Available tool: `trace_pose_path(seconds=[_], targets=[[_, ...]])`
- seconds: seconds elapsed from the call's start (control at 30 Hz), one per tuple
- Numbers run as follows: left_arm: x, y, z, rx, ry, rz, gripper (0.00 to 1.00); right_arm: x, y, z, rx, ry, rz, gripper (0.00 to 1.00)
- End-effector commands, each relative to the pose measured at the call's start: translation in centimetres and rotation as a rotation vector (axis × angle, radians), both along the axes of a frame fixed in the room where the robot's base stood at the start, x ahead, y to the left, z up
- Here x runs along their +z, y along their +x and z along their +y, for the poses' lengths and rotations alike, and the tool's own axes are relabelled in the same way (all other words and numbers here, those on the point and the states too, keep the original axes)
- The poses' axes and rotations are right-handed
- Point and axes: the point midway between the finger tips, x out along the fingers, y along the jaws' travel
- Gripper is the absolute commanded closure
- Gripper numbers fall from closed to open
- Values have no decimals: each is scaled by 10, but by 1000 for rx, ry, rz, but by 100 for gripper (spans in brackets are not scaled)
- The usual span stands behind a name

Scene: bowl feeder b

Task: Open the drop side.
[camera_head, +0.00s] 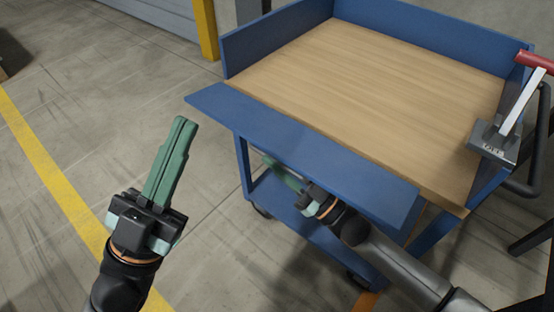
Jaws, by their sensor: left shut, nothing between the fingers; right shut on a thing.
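The drop side (300,143) is the long blue panel along the near edge of the blue cart's wooden deck (365,85). It is swung outward from the deck and looks near flat. My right gripper (270,161) reaches in from the lower right, low at the panel's outer edge. It is shut on the drop side, though the panel hides where the fingertips meet it. My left gripper (181,124) is shut and empty, raised over the floor left of the cart, apart from it.
The cart's fixed blue walls (270,38) stand at the back and left. A lever with a red grip (534,61) rises from a dark plate (492,143) at the right. A lower blue shelf (300,215) lies below the deck. The floor (90,70) at left is clear.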

Motion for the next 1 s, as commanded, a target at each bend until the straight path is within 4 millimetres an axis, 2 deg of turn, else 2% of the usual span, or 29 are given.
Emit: trace_pose_path(seconds=[0.5, 0.53, 0.77, 1.0], targets=[[-1, 0, -1, -5, 4, -1, 100, 0, 0, 0, 1, -10, -20, 100], [-1, 0, -1, -5, 3, -2, 100, 0, 0, 0, 1, -10, -20, 82], [-1, -1, -1, -4, 3, -3, 100, 0, 0, 0, 1, -9, -19, 56], [0, 0, 0, -1, -3, -3, 100, 1, 1, 0, 0, -8, -19, 55]])
